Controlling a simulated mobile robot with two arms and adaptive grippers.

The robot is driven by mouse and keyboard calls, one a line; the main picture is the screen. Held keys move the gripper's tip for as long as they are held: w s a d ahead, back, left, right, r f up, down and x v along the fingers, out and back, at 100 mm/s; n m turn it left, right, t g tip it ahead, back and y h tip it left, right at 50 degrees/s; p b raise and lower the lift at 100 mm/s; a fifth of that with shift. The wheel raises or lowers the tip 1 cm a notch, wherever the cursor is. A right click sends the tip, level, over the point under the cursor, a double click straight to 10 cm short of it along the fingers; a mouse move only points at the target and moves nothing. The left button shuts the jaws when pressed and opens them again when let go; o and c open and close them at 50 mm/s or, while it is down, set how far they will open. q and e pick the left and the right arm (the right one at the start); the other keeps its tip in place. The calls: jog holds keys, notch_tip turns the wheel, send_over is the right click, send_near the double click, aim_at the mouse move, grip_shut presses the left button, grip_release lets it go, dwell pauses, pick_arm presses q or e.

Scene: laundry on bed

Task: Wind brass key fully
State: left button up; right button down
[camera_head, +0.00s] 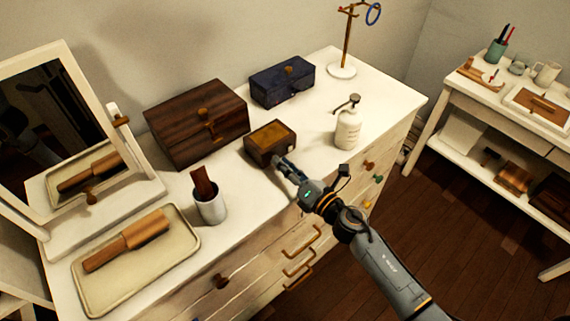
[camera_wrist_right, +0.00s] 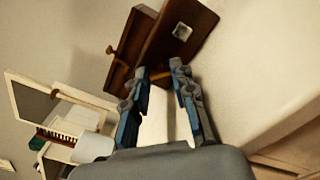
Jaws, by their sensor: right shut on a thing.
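A small brown wooden box (camera_head: 271,142) with a golden panel on top stands on the white dresser. My right gripper (camera_head: 279,164) reaches its front side from the lower right. In the right wrist view the box (camera_wrist_right: 172,35) fills the upper middle. A bit of the brass key (camera_wrist_right: 160,80) shows between the fingertips of my right gripper (camera_wrist_right: 160,74), which is shut on it against the box side. Most of the key is hidden by the fingers; its turn angle cannot be told. My left gripper is not in view.
The dresser (camera_head: 232,252) also holds a large dark wooden box (camera_head: 196,122), a blue box (camera_head: 282,83), a white pump bottle (camera_head: 348,128), a cup with a brush (camera_head: 210,207), a tray (camera_head: 182,255) and a mirror (camera_head: 60,110). A white side table (camera_head: 455,100) stands at right.

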dwell(0.3)
jog(key=c, duration=1.1)
grip_release()
jog(key=n+b, duration=0.2)
jog(key=n, duration=0.4)
jog(key=shift+f, duration=0.15)
jog(key=shift+n, duration=0.6)
jog(key=shift+r+b+v, duration=0.1)
jog(key=shift+b+v, duration=0.8)
jog(key=shift+v, duration=2.55)
jog(key=shift+r+b+v, duration=0.15)
jog(key=shift+b+v, duration=0.75)
jog(key=shift+v, duration=2.55)
